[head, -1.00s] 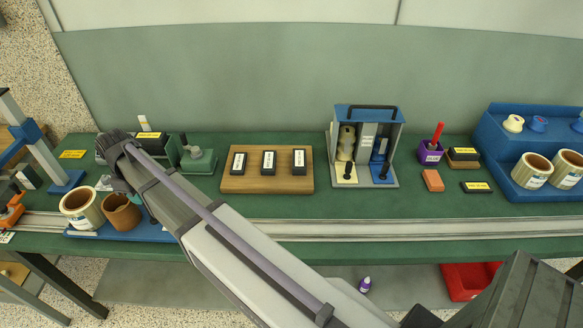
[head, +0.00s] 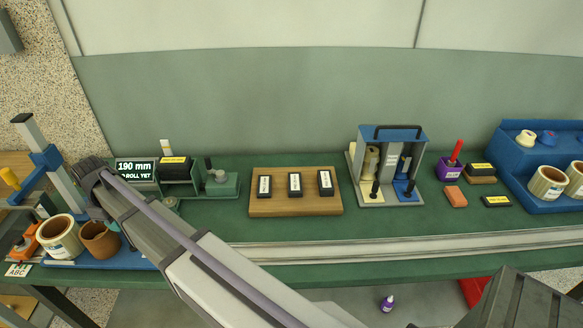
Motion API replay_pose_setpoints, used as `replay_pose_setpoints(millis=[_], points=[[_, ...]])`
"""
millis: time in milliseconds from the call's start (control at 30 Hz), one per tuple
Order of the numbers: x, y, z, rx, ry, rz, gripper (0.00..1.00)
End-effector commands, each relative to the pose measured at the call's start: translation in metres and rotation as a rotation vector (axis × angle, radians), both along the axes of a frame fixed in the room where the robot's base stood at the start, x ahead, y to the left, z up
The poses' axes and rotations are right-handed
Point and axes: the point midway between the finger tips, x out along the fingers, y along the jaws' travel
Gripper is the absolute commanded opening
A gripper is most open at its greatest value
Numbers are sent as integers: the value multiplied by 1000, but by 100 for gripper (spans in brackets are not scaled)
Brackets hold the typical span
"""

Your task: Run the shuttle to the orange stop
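The shuttle is a blue plate (head: 116,263) on the rail along the front of the green bench. It carries a cream pot (head: 59,236) and a brown pot (head: 100,239). The orange stop (head: 24,244) is at the rail's left end, close to the shuttle's left edge. I cannot tell whether they touch. My gripper (head: 90,180) is at the left, just above and behind the pots in the picture. Its fingers are hidden or too dark to tell whether they are open or hold anything.
A display (head: 135,170) reads "190 mm" and partly "O ROLL YET". An "ABC" card (head: 18,270) is below the stop. A blue-grey post (head: 50,165) rises behind it. The rail (head: 400,243) is clear to the right.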

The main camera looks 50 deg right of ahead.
Motion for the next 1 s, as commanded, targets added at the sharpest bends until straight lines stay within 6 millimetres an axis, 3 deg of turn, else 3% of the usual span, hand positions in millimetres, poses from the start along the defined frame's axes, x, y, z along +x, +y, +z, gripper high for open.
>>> replay_pose_setpoints(millis=[333,700,1000], points=[[2,1,1,0,0,0,8],[43,37,1,0,-1,-1,8],[45,40,1,0,-1,-1,8]])
